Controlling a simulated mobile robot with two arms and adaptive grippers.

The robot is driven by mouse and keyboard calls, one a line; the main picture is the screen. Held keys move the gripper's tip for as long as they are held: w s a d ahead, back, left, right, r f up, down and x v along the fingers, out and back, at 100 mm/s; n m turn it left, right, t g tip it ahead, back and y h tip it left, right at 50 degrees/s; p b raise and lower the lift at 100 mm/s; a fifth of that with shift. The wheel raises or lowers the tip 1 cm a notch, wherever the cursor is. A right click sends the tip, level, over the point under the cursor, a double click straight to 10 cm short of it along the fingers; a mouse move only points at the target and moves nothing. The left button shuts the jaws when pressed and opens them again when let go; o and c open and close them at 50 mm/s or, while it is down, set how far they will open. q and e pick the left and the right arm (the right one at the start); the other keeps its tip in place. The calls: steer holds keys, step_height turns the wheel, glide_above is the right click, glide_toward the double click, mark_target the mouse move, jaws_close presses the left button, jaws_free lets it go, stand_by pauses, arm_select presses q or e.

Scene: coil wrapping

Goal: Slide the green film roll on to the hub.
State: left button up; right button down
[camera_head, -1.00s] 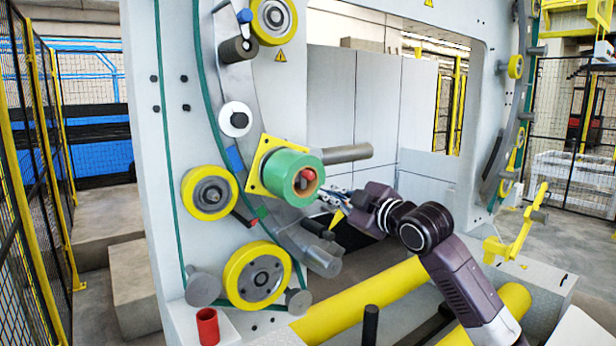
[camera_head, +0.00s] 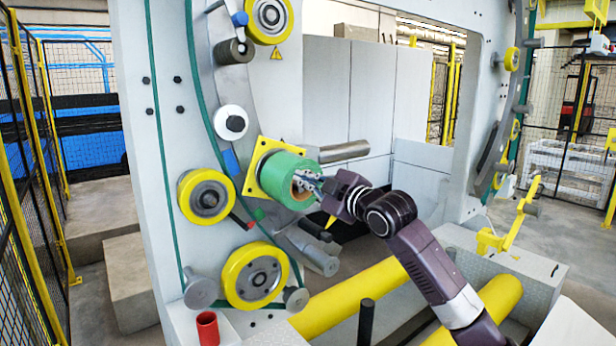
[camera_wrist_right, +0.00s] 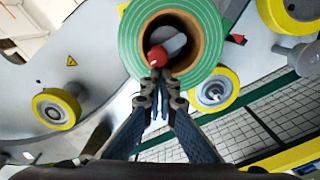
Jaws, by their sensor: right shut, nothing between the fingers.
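The green film roll (camera_head: 284,180) sits in front of the yellow square plate (camera_head: 250,180) on the machine's curved rail, its brown core facing right. In the right wrist view the roll (camera_wrist_right: 133,45) faces me end-on. The red-tipped hub (camera_wrist_right: 158,57) shows inside its core, so the roll is around the hub. How far on it sits is hard to tell. My right gripper (camera_head: 312,185) is at the roll's open end. In the wrist view its fingertips (camera_wrist_right: 164,88) are shut together, empty, at the lower edge of the core opening. My left gripper is out of view.
A grey cylinder (camera_head: 344,152) sticks out just behind and right of the roll. Yellow rollers (camera_head: 206,194) and (camera_head: 255,276) stand left of and below it. A red cup (camera_head: 207,327) stands at the bottom left. Thick yellow bars (camera_head: 352,299) lie below my right arm.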

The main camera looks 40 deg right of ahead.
steer(key=shift+w+d+r+p, duration=0.1)
steer(key=shift+w+p, duration=0.5)
stand_by(0.4)
steer(key=shift+w+p, duration=0.6)
steer(key=shift+w, duration=0.1)
stand_by(0.5)
steer(key=s+a+b, duration=0.1)
steer(key=s+b, duration=0.1)
steer(key=s, duration=1.2)
steer(key=shift+s+a, duration=0.25)
steer(key=shift+f, duration=0.2)
